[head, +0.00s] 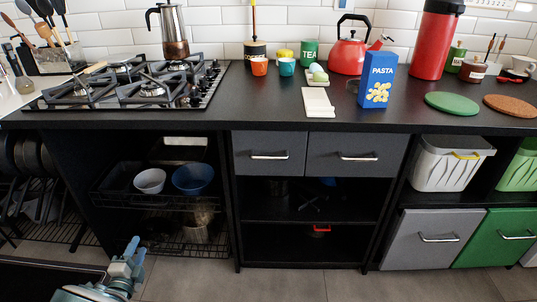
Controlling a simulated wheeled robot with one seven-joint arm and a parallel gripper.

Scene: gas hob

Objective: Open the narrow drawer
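Two grey drawer fronts sit side by side under the black worktop, both shut. The left one is the narrower drawer (255,145), with a horizontal silver bar handle (270,156). The wider drawer (385,145) to its right has a similar handle (358,156). My gripper (133,246) is low at the bottom left, in front of the wire shelving and well away from both drawers. It looks pale blue and grey. Its fingers are too small to tell whether they are open or shut.
Open shelves (310,222) lie below the drawers. A wire rack with bowls (193,179) stands to their left. A white bin (450,165) and grey and green fronts are at right. A gas hob (135,85) and kitchenware occupy the worktop. Bare floor (185,280) shows in front.

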